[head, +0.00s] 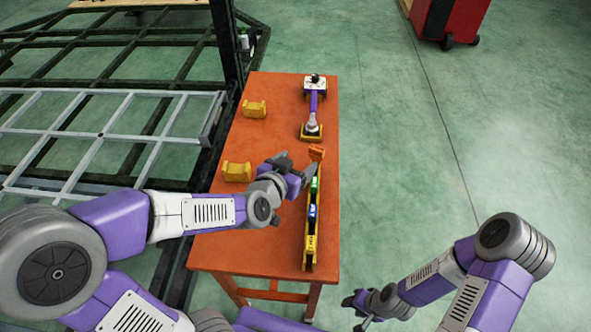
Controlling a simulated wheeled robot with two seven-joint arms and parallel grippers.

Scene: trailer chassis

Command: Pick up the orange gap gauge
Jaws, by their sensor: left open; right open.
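The orange gap gauge (316,152) is a small orange piece at the far end of a narrow yellow rack (309,250) on the orange table (225,258). A green piece (314,185) and a blue piece (312,212) sit nearer along the same rack. My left gripper (297,168) is open, just left of and slightly nearer than the orange gauge, apart from it as far as I can tell. It hides a little of the rack's left side. My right gripper (357,309) is low at the right, off the table's near right corner, and is open and empty.
Two yellow blocks (255,109) (236,172) stand on the table's left side. A purple and white tool on yellow feet (313,105) stands at the far right of the table. A trailer frame (100,125) lies to the left. The floor at right is clear up to a red cabinet (465,15).

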